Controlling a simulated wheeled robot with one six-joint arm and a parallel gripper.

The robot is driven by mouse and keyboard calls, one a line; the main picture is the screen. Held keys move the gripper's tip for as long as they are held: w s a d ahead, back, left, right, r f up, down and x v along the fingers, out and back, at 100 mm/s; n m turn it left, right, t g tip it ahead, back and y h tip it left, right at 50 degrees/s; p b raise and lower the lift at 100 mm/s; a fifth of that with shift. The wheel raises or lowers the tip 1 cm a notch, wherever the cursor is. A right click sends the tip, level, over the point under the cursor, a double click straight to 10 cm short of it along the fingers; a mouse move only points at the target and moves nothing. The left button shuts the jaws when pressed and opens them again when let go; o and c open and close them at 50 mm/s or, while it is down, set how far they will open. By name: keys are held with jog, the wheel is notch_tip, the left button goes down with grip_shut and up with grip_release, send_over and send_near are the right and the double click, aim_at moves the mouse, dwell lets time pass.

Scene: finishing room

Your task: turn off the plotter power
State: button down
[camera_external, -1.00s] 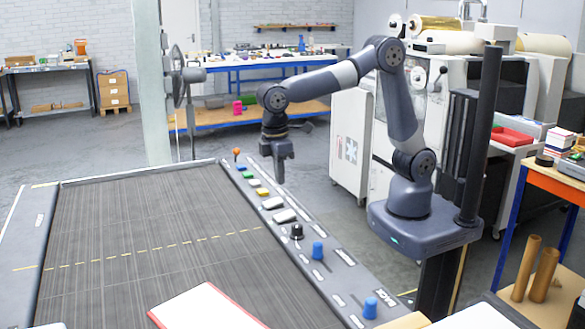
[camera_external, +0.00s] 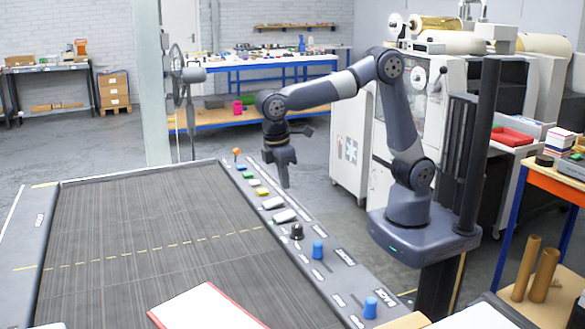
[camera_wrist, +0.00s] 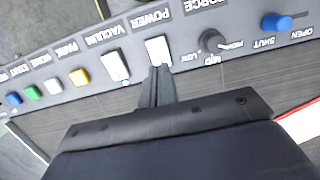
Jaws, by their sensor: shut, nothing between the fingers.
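The plotter's power switch is a white rocker (camera_wrist: 158,51) beside the POWER label in the wrist view. In the external view it is the white rocker (camera_external: 285,215) nearest the black knob. My gripper (camera_wrist: 162,74) is shut and empty, its fingertips at the near edge of the power rocker in the wrist view. In the external view my gripper (camera_external: 285,185) points down above the control strip. I cannot tell whether the tips touch the rocker, or which way it is tipped.
The similar VACUUM rocker (camera_wrist: 116,66) sits just left of the power rocker. The black FORCE knob (camera_wrist: 213,42) is to its right, then a blue knob (camera_wrist: 276,22). Yellow (camera_wrist: 79,77), white, green and blue buttons lie further left. The dark plotter bed (camera_external: 150,240) is broad and mostly clear.

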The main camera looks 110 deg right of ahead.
aim_at(277, 218)
jog(key=c, duration=2.1)
grip_release()
jog(key=shift+c, duration=0.2)
jog(key=o, duration=0.3)
jog(key=shift+w+d+r+t+p, duration=0.15)
jog(key=shift+w+r+t+p, duration=0.4)
jog(key=shift+p, duration=0.1)
jog(key=shift+o, duration=0.8)
jog(key=shift+w+d+t, duration=0.15)
jog(key=shift+w+t, duration=0.1)
jog(key=shift+w, duration=0.05)
jog(key=shift+o, duration=0.7)
jog(key=shift+w, duration=0.15)
jog(key=o, duration=0.5)
notch_tip(277, 218, down, 11)
jog(key=shift+r+p, duration=0.1)
jog(key=shift+p, duration=0.35)
jog(key=shift+c, duration=0.3)
